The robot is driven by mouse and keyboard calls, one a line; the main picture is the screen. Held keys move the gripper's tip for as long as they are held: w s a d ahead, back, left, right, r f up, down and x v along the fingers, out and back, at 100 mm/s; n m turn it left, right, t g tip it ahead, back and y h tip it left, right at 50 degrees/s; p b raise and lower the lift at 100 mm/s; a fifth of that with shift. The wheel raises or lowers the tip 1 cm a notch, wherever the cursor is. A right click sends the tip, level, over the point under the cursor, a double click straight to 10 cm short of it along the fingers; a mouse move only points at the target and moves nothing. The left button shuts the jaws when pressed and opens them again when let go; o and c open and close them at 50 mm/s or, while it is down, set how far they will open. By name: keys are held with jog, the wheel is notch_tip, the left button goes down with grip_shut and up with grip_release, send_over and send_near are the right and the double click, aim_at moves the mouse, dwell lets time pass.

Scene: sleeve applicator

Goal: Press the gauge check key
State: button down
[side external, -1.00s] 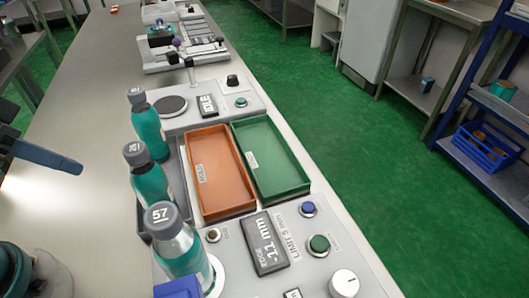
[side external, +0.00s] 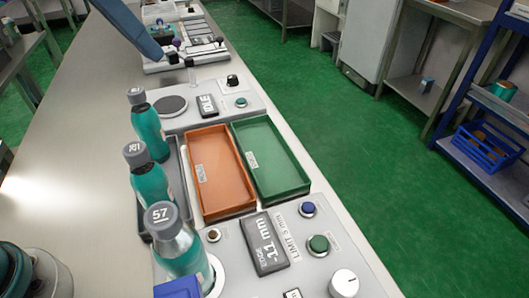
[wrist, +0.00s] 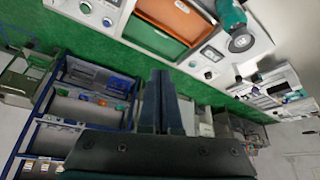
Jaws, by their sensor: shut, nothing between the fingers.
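The gauge panel in the side external view has a display (side external: 265,244) reading EDGE and 11 mm. Beside the display are a blue button (side external: 308,209), a green button (side external: 318,245), a small brown button (side external: 213,235) and a white knob (side external: 343,284). I cannot tell which of these is the check key. My gripper's blue-grey fingers (side external: 158,58) reach in from the top of that view, far from the gauge panel and touching no button. In the wrist view my gripper (wrist: 160,73) has its fingers together and empty.
An orange tray (side external: 221,210) and a green tray (side external: 290,188) lie beyond the gauge panel. Several teal bottles stand to their left, the nearest marked 57 (side external: 162,214). Farther back is a panel with a round pad (side external: 171,105) and a teal button (side external: 241,102).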

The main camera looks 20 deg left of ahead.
jog(key=w+d+m+g, duration=0.1)
jog(key=w+d+m, duration=0.1)
jog(key=d, duration=0.5)
jog(key=m+g, duration=0.2)
jog(key=m, duration=0.2)
send_over(320, 242)
jog(key=s+a, duration=0.3)
notch_tip(320, 242, down, 10)
jog(key=shift+w+d+f, duration=0.1)
jog(key=shift+w+d, duration=0.05)
jog(key=shift+d, duration=0.05)
jog(key=x, duration=1.3)
jog(key=shift+s+f, duration=0.2)
jog(key=shift+s, duration=0.15)
jog(key=shift+f, duration=0.3)
jog(key=shift+f, duration=0.1)
